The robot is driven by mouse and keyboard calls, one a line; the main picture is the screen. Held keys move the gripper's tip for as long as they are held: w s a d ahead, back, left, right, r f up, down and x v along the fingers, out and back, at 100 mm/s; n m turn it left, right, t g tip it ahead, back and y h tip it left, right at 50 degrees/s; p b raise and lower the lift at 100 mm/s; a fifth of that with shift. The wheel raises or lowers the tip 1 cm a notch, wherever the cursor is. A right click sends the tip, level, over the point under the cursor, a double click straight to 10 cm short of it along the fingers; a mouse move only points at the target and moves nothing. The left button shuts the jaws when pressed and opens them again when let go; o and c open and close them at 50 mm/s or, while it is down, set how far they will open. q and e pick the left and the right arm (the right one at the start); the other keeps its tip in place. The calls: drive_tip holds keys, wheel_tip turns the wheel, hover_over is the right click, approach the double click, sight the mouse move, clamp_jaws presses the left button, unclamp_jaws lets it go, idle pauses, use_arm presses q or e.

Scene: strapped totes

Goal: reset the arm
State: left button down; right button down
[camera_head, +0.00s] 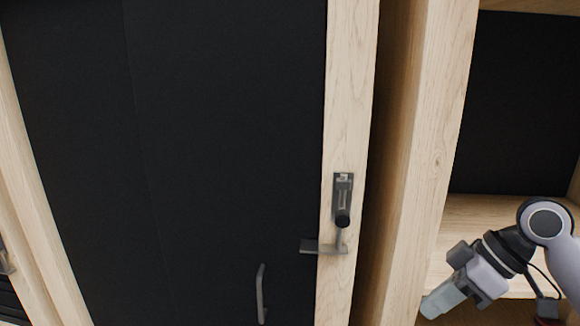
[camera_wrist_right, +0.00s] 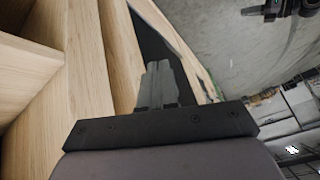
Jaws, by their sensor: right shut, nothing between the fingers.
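My right gripper (camera_head: 436,303) comes in from the right at the lower right of the head view, in front of the wooden shelf unit. Its fingers are together with nothing between them. In the right wrist view its fingers (camera_wrist_right: 160,75) also show closed, with wood boards and a dark panel beyond them. It appears apart from the door and its handle. My left gripper is in neither view.
A black door panel (camera_head: 225,130) has a light wood frame (camera_head: 348,100), a metal latch (camera_head: 342,205) and a curved handle (camera_head: 261,293). An open wooden shelf (camera_head: 480,220) stands at right. In the wrist view, grey floor (camera_wrist_right: 230,40) shows at upper right.

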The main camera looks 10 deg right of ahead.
drive_tip(key=s+a+f+m+h, duration=0.1)
drive_tip(key=s+a+f, duration=0.2)
drive_tip(key=f, duration=0.5)
drive_tip(key=s+a+f+m+h, duration=0.1)
drive_tip(key=s+a+f, duration=0.2)
drive_tip(key=f, duration=0.4)
drive_tip(key=s+a+f+m+h, duration=0.1)
drive_tip(key=s+f+m+h, duration=0.15)
drive_tip(key=s, duration=0.35)
drive_tip(key=s+a+f+m+h, duration=0.1)
drive_tip(key=s+a+f+m, duration=0.15)
drive_tip(key=s, duration=0.25)
drive_tip(key=w+a+f+t+y+p, duration=0.1)
drive_tip(key=w+f+t+p, duration=0.1)
drive_tip(key=w+f+t, duration=0.4)
drive_tip(key=shift+w+a+f+n+t, duration=0.15)
drive_tip(key=shift+a+f+n+t, duration=0.2)
drive_tip(key=shift+f+t, duration=0.55)
drive_tip(key=shift+f+y, duration=0.15)
drive_tip(key=shift+y, duration=0.1)
